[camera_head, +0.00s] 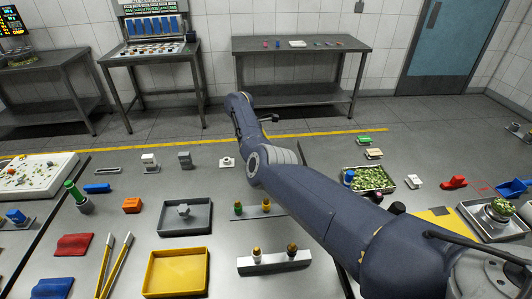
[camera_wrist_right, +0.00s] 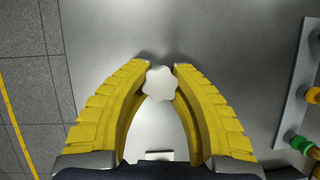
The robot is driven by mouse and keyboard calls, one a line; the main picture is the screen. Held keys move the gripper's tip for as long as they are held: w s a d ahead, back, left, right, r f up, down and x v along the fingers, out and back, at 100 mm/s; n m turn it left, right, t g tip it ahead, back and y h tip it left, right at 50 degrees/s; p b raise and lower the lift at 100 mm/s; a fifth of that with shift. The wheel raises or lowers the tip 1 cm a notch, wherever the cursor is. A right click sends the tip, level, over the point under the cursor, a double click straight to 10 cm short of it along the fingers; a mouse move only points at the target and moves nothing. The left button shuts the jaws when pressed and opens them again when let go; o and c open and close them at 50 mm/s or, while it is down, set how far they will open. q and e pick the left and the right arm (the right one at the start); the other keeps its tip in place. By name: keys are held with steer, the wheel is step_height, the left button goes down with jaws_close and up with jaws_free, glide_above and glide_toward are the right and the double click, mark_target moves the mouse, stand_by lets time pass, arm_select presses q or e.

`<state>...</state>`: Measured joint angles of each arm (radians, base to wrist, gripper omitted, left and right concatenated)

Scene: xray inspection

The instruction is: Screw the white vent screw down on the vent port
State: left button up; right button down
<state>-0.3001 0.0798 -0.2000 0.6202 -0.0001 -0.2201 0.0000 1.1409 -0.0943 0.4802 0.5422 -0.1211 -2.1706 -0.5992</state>
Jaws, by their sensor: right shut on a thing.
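The white vent screw (camera_wrist_right: 159,84), a star-shaped knob, shows in the right wrist view between the yellow fingers of my right gripper (camera_wrist_right: 160,72). The gripper is shut on it, its fingers flanking the knob. Below the knob is bare grey metal table; how high it is held I cannot tell. In the head view my right arm reaches across the table and hides the gripper and screw. A small white fitting on a base (camera_head: 227,161) stands left of the arm; whether it is the vent port I cannot tell. My left gripper is not in view.
A rack with green and gold parts (camera_head: 260,210) stands on the near side of the arm, also at the right wrist view's right edge (camera_wrist_right: 291,100). A grey tray (camera_head: 166,226), a yellow tray (camera_head: 152,284) and a white rack (camera_head: 280,262) are nearer.

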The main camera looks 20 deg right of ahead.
steer(key=shift+m, duration=0.3)
steer(key=c, duration=1.2)
jaws_free()
steer(key=shift+o, duration=0.2)
steer(key=shift+r, duration=1.05)
steer(key=n+t, duration=0.1)
steer(key=n, duration=0.2)
steer(key=n+t, duration=0.1)
steer(key=n, duration=0.3)
steer(key=shift+t+h, duration=0.3)
steer(key=shift+t, duration=0.1)
